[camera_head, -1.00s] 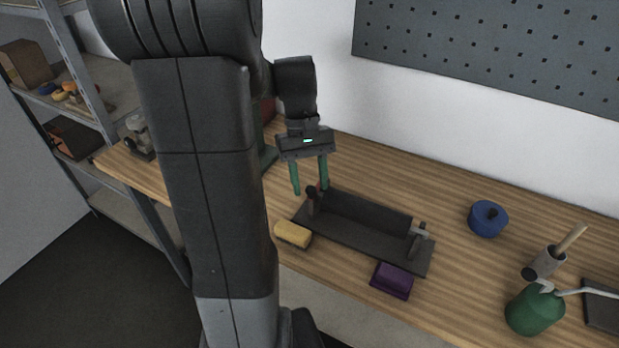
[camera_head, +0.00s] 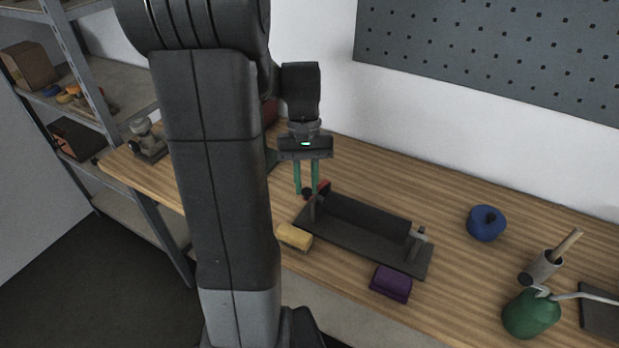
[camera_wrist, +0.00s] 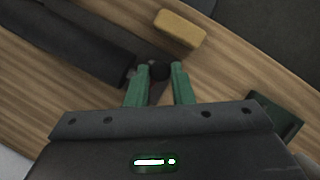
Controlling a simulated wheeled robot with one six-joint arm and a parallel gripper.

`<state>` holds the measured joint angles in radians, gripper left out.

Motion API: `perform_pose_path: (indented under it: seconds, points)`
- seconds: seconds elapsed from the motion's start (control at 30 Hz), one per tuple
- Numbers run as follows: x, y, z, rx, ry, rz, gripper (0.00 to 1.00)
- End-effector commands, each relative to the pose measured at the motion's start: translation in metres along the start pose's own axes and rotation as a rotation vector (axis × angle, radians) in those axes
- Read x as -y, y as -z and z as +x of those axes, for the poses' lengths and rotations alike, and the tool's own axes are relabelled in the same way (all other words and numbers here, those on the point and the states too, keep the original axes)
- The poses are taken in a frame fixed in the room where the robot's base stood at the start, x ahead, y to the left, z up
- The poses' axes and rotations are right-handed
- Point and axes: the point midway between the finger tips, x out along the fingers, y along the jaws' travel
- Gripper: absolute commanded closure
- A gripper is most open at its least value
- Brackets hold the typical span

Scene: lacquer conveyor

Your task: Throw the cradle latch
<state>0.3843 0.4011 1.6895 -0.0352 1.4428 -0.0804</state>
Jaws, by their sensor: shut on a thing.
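The cradle (camera_head: 365,245) is a dark base plate with a long dark trough and an upright post at each end, on the wooden bench. Its latch (camera_wrist: 160,70) has a round black knob at the cradle's left end, also seen in the head view (camera_head: 307,193). My gripper (camera_head: 306,191) points down there, its green fingers shut on the latch, with the knob between the fingertips in the wrist view. The latch's lower end is partly hidden by the gripper in the wrist view.
A yellow block (camera_head: 294,237) lies close in front of the cradle's left end. A purple block (camera_head: 391,283) lies before its right end.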

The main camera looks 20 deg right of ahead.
Motion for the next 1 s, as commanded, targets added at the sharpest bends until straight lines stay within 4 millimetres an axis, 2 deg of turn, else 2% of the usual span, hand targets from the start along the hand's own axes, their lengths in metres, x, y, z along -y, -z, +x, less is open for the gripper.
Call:
perform_pose_path:
  seconds: [0.47,1.0]
  points:
    - [0.011,0.022,-0.013,-0.001,0.172,0.414,1.0]
    - [0.011,0.049,-0.023,-0.003,0.351,0.847,1.0]
